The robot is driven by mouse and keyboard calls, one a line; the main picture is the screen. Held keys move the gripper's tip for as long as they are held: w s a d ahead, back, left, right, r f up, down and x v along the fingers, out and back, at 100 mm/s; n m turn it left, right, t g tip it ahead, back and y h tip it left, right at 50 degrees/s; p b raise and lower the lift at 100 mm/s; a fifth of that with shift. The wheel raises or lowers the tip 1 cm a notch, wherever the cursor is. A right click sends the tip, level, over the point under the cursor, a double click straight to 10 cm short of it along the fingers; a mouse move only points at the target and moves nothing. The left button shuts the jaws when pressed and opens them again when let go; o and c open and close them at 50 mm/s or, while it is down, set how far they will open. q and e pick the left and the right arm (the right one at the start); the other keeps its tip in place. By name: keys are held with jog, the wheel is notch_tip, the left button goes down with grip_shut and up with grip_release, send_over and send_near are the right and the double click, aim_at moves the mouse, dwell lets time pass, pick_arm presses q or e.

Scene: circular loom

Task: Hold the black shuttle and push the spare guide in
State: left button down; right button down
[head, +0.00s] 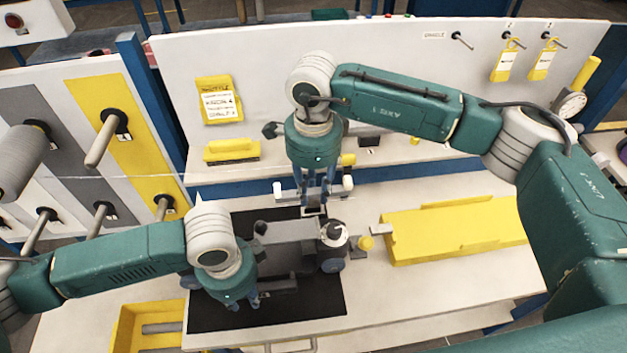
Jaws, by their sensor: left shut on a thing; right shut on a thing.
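The black shuttle (290,262) lies on a black mat (320,303) on the white bench, with a dark, light-topped round part (333,238) at its right end. My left gripper (247,304) is at its near left side, shut on a dark part of it; the wrist hides much of the grip. My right gripper (314,205) points down just behind the shuttle. It is shut on a small pale piece (314,211), likely the spare guide, mostly hidden by the fingers. I cannot tell whether this piece touches the shuttle.
A yellow bin (126,328) is at the lower left. A white back panel (270,80) with tags and pegs rises behind. The bench front right is clear.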

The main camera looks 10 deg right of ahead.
aim_at(313, 198)
jog(key=shift+f, duration=0.2)
jog(key=shift+f, duration=0.75)
jog(key=shift+f, duration=0.2)
dwell(0.4)
jog(key=shift+f, duration=1.35)
jog(key=c, duration=1.3)
grip_release()
jog(key=shift+c, duration=0.2)
notch_tip(313, 198, up, 12)
